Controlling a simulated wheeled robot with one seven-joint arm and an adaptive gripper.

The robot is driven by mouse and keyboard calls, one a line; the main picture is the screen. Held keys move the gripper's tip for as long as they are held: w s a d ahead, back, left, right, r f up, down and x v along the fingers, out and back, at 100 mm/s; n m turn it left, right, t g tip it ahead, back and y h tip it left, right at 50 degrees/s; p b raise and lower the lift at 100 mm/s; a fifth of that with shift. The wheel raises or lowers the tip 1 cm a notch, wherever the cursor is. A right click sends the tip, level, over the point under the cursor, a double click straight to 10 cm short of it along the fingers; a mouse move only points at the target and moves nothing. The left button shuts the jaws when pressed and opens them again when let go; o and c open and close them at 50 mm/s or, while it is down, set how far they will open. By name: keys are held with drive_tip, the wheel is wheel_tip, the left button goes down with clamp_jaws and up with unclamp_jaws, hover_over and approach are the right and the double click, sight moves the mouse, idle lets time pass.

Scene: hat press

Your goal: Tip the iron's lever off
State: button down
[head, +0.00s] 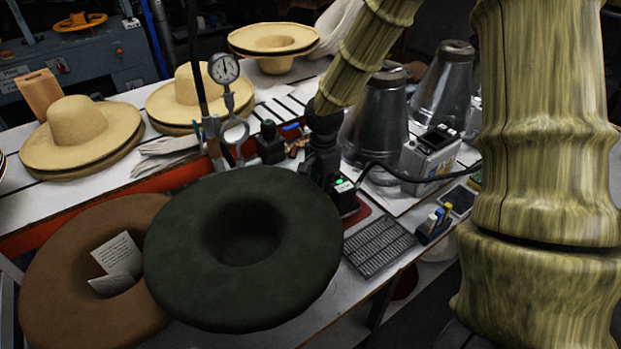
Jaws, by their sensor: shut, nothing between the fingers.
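My gripper (321,174) is black and hangs down from the bamboo-patterned arm near the middle of the head view. It is shut and empty. Just right of its fingertips is a small dark device with a lit green lamp (343,185), on a red plate (362,211). A black cable runs from beside it to the right. This device seems to be the iron. Its lever cannot be made out, and part of it is hidden by my gripper. I cannot tell whether the gripper touches it.
A dark green hat (300,290) and a brown hat (55,290) lie in front. A dial gauge (224,69) on a stand is left of the gripper. A white box (430,156), metal cones (378,115) and a black grille (379,246) are to the right. Straw hats (80,130) stand behind.

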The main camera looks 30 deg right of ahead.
drive_tip(key=shift+r+p, duration=1.8)
drive_tip(key=shift+r, duration=0.5)
